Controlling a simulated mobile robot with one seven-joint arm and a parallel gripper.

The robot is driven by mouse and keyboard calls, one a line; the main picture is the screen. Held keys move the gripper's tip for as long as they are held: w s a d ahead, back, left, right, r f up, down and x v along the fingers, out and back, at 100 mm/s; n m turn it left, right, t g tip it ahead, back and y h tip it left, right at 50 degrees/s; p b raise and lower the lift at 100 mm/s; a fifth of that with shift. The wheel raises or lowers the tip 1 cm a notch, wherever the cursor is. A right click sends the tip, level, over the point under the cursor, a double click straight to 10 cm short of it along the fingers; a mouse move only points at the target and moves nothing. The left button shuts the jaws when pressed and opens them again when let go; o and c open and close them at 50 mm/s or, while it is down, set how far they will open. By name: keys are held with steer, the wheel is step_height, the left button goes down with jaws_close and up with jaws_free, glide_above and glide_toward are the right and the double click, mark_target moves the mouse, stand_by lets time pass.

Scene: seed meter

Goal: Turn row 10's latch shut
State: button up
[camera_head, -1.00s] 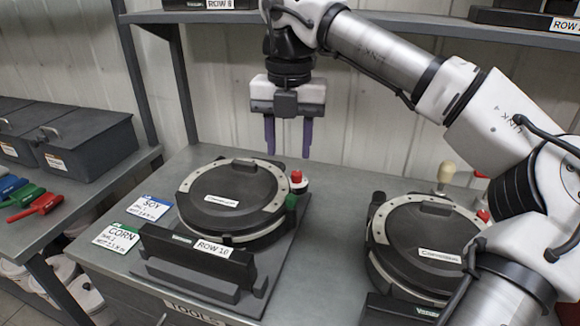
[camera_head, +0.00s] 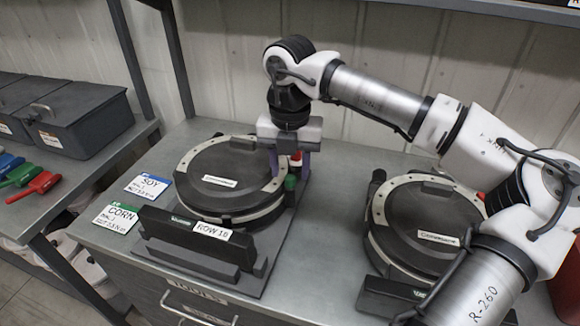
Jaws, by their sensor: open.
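The row 10 seed meter (camera_head: 225,178) is a round black unit with a pale rim and a closed lid, behind a black bracket labelled ROW 10 (camera_head: 212,232). At its right edge is a small latch part with a red top (camera_head: 296,158) and a green piece (camera_head: 290,183) below it. My gripper (camera_head: 289,172) points down at this spot. Its purple fingers are apart, one left and one right of the red and green parts. They partly hide the latch, so I cannot tell whether they touch it or how it is turned.
A second similar meter (camera_head: 425,220) stands to the right on the same grey bench (camera_head: 330,215). SOY (camera_head: 148,186) and CORN (camera_head: 117,217) cards lie at the left. A shelf (camera_head: 470,12) runs above. The bench between the meters is clear.

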steer(key=shift+f, duration=0.9)
steer(key=shift+c, duration=0.3)
jaws_close()
